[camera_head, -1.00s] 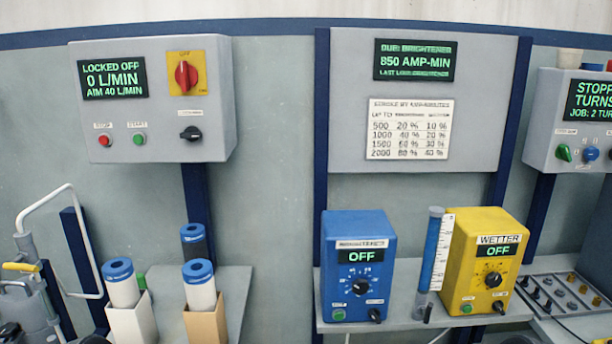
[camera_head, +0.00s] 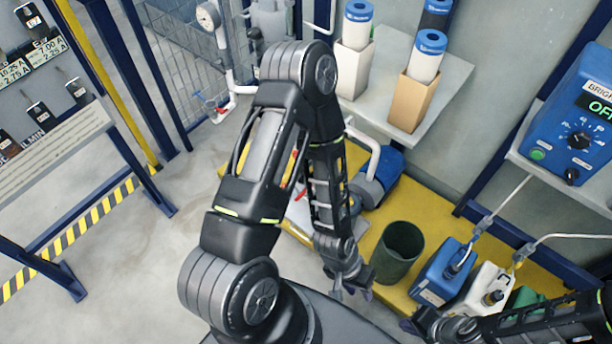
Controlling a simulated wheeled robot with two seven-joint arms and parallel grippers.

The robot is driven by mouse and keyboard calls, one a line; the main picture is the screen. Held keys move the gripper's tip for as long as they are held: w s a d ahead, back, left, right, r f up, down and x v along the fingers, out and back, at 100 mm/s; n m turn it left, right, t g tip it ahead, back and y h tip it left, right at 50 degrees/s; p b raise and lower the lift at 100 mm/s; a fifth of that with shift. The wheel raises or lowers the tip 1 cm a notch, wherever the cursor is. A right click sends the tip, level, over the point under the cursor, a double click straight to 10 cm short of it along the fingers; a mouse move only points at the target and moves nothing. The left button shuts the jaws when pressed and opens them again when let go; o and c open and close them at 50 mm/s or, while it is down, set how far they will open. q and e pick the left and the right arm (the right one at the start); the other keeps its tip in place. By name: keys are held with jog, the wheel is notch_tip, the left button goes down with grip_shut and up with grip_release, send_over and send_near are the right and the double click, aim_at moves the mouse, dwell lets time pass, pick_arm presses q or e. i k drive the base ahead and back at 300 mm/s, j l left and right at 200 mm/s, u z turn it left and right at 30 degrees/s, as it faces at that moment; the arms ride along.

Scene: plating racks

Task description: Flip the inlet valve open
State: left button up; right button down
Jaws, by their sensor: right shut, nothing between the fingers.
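A small red-handled valve (camera_head: 221,109) sits on a white pipe at the foot of the wire cage, upper left of my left arm. Another red piece (camera_head: 300,195) shows partly behind my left arm, near the blue pump (camera_head: 382,178). I cannot tell which is the inlet valve. My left gripper (camera_head: 352,292) hangs low at the middle, fingers apart and empty, left of the dark green bin. My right gripper (camera_head: 412,326) is shut and empty at the bottom edge, below the bin and left of the blue jug. Neither gripper touches a valve.
The dark green bin (camera_head: 398,252), a blue jug (camera_head: 441,272) and a white jug (camera_head: 484,290) stand on a yellow platform (camera_head: 437,206). A grey shelf (camera_head: 452,95) carries boxed filter cartridges (camera_head: 430,52). Blue posts and a label board (camera_head: 60,150) stand left. Floor between is clear.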

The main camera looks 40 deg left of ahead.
aim_at(304, 191)
jog(key=l+u, duration=0.15)
jog(key=u, duration=0.35)
jog(key=l+u, duration=0.1)
jog(key=u, duration=0.35)
jog(key=k+l+u, duration=0.1)
jog(key=u, duration=0.4)
